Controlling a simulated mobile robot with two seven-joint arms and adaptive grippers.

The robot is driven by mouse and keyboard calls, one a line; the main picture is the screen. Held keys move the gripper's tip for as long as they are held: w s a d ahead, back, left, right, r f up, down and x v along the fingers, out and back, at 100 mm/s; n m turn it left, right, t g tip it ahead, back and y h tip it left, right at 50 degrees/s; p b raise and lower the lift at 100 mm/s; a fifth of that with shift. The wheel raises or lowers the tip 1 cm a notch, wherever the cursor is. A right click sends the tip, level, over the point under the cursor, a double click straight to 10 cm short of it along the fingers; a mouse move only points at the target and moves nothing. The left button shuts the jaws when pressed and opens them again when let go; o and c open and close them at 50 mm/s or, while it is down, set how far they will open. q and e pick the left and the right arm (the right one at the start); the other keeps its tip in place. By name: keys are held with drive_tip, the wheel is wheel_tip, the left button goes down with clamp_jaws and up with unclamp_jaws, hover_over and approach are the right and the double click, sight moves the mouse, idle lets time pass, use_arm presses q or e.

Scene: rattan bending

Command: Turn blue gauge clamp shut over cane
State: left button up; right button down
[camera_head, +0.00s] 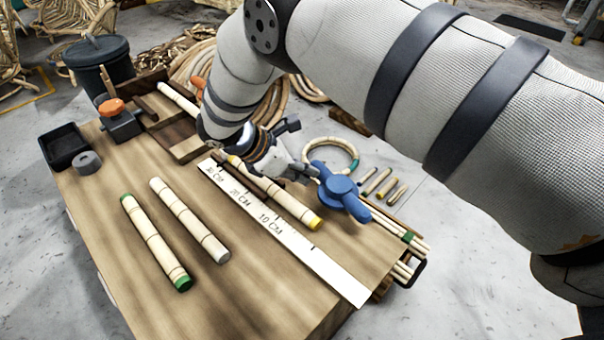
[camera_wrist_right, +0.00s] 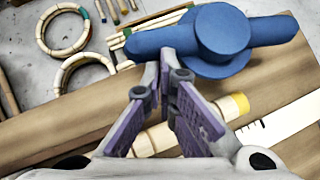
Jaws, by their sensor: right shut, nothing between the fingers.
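The left gripper is not in view.
Two loose canes, one green-ended (camera_head: 156,243) and one plain (camera_head: 190,220), lie on the bench's left part. A black tray (camera_head: 66,146), a grey ring (camera_head: 88,163) and an orange-topped clamp (camera_head: 118,115) stand at the far left. A cane ring (camera_head: 331,141) lies behind the blue clamp.

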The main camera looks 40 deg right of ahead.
sight(320, 162)
drive_tip(key=m, duration=0.1)
drive_tip(key=d+g+b, duration=0.1)
drive_tip(key=m+b, duration=0.1)
drive_tip(key=shift+w+d+f+m+g+y, duration=0.3)
drive_tip(key=shift+d+f+g, duration=0.05)
drive_tip(key=shift+f+g, duration=0.05)
drive_tip(key=shift+w+d+r+m+g+y+b, duration=0.15)
drive_tip(key=shift+d+m+g+y+b, duration=0.35)
drive_tip(key=shift+d+m+g+b, duration=0.5)
drive_tip(key=shift+d+r+t, duration=0.2)
drive_tip(key=shift+d+t, duration=0.2)
drive_tip(key=shift+d, duration=0.05)
drive_tip(key=shift+s+d+r, duration=0.1)
drive_tip(key=shift+s+d, duration=0.1)
drive_tip(key=shift+d, duration=0.4)
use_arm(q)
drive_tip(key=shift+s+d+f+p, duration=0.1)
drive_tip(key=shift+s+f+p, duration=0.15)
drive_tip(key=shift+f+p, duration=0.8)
use_arm(e)
drive_tip(key=shift+s+d, duration=0.4)
drive_tip(key=shift+d, duration=0.3)
drive_tip(key=shift+s+d, duration=0.35)
drive_tip(key=shift+d, duration=0.35)
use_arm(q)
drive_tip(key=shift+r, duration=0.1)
use_arm(e)
drive_tip(key=shift+s+d, duration=0.1)
drive_tip(key=v, duration=1.2)
